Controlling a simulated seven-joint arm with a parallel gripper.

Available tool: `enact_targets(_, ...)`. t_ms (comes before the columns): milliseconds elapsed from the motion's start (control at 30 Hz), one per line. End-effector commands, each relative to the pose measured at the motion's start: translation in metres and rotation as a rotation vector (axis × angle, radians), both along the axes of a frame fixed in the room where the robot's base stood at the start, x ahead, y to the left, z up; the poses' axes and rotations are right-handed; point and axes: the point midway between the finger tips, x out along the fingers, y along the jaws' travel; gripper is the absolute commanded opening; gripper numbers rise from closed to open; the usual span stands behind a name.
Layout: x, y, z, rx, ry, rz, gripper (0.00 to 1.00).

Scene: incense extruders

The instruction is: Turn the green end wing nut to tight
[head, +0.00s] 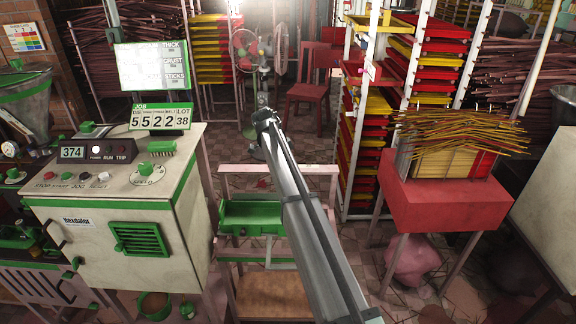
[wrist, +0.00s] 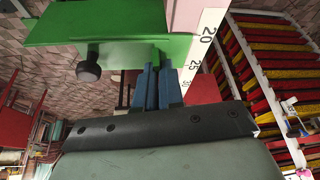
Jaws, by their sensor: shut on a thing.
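In the wrist view my gripper (wrist: 156,85) has its two blue fingers close together, with their tips up against the lower edge of a green metal part (wrist: 115,35). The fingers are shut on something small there. It is where a wing nut could sit, but the fingers hide its shape, so I cannot tell its turn angle. A dark round knob (wrist: 88,69) sticks out below the green part, left of the fingers and apart from them. In the head view my gripper cannot be made out, and no wing nut shows clearly.
A white scale (wrist: 203,45) stands just right of the fingers. In the head view a green tray (head: 237,217) sits on a pink stand, left of my arm. A control cabinet (head: 110,200) stands left; a red table (head: 445,200) with incense sticks stands right.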

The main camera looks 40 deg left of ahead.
Motion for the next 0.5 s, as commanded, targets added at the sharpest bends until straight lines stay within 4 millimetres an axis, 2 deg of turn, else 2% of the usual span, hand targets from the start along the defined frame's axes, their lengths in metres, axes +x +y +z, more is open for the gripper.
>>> enact_targets(200, -0.0004, 0.0001, -0.0028, -0.002, 0.005, -0.114, 0.0)
enact_targets(500, -0.0007, -0.0004, -0.003, -0.003, 0.006, -0.182, 0.0)
